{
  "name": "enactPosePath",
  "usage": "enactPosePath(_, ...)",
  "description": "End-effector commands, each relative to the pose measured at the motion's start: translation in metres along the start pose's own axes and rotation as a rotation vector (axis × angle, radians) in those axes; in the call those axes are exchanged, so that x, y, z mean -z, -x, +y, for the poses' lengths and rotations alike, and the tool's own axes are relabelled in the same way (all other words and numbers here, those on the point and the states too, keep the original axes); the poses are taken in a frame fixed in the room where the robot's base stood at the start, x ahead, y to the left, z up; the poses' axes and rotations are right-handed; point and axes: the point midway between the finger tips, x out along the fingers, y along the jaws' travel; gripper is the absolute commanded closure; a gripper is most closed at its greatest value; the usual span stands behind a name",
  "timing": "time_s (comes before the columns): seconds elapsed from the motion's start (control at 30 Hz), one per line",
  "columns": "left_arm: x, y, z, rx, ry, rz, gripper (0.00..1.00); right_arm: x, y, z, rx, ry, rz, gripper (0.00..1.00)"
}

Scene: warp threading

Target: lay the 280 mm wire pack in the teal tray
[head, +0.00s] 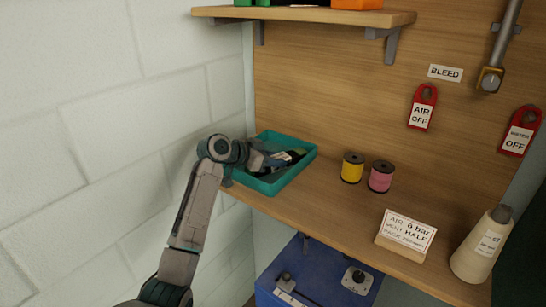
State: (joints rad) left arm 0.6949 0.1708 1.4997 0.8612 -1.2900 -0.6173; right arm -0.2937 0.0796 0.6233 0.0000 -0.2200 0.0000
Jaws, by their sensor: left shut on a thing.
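The teal tray (286,179) sits at the left end of the wooden shelf, close to the white wall. My left arm reaches in from the left, and my left gripper (280,160) is over the inside of the tray, low within its rim. It is shut on a slim dark and pale item, which looks like the wire pack (296,154). The item is small and partly hidden by the gripper, so its length and whether it touches the tray floor cannot be told. My right gripper is not in view.
A yellow spool (352,168) and a pink spool (381,177) stand right of the tray. A sign card (405,233) and a pale cone (481,246) are farther right. An upper shelf (310,15) overhangs. A blue box (318,275) is below.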

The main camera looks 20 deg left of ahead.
Motion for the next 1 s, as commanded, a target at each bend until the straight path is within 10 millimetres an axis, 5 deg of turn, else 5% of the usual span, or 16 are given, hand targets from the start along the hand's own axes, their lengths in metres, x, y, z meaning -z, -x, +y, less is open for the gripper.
enactPosePath(0.17,-0.002,-0.001,0.0,0.0,-0.001,0.002,0.96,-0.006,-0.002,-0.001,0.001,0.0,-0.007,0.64)
enactPosePath(0.2,-0.002,-0.001,0.0,0.0,0.0,0.0,0.52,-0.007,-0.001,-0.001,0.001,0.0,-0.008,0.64)
enactPosePath(0.3,-0.002,-0.001,0.0,0.0,0.0,0.0,0.38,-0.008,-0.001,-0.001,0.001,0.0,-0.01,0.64)
enactPosePath(0.67,-0.001,0.004,-0.001,0.002,-0.002,0.0,0.38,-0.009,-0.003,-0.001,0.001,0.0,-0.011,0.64)
enactPosePath(1.0,-0.004,0.071,-0.002,0.005,-0.005,-0.001,0.38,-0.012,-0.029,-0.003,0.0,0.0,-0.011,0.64)
